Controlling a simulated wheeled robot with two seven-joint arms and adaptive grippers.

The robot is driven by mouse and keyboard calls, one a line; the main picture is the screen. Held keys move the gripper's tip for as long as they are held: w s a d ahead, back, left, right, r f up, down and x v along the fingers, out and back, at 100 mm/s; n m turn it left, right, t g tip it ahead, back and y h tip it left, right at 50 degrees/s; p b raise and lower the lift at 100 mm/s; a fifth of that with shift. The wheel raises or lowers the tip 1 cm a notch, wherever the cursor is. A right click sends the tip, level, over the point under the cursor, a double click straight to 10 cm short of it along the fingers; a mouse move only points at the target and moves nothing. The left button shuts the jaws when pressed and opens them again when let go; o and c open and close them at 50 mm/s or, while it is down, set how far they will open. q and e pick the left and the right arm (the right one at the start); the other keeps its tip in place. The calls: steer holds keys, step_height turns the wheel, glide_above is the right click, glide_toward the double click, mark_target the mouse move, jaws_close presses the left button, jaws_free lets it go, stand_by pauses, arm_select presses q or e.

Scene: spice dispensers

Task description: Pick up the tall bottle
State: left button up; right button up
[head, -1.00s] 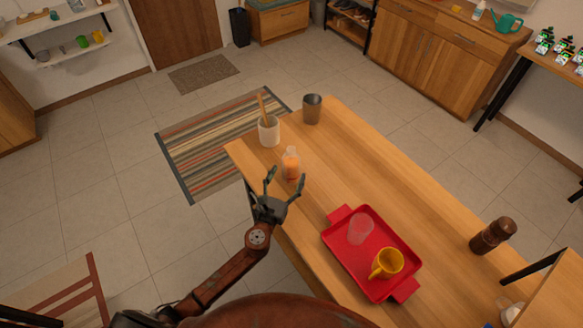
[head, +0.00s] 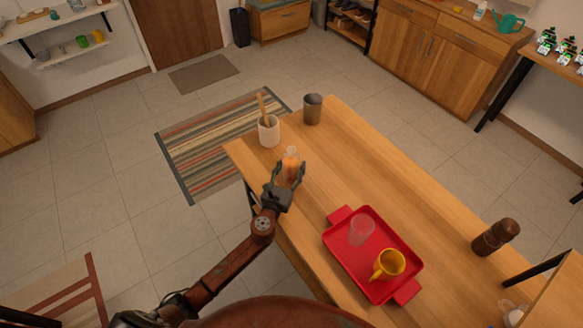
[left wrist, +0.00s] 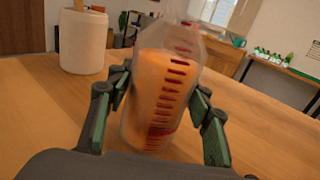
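The bottle (head: 290,165) is clear, with orange contents and red marks up its side. It stands on the left part of the wooden table. My left gripper (head: 289,170) is at the bottle with its two fingers spread, one on each side of it. In the left wrist view the bottle (left wrist: 160,95) fills the space between the fingers (left wrist: 160,100); it looks tilted there. The fingers are very close to its sides, and I cannot tell whether they touch. My right gripper is not in view.
A white crock (head: 269,131) with a wooden utensil and a grey cup (head: 312,109) stand beyond the bottle. A red tray (head: 343,268) holds a clear cup (head: 361,231) and a yellow mug (head: 388,264).

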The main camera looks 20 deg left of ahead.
arm_select(q)
steer(key=c, duration=1)
steer(key=shift+o, duration=0.2)
steer(key=shift+r, duration=0.15)
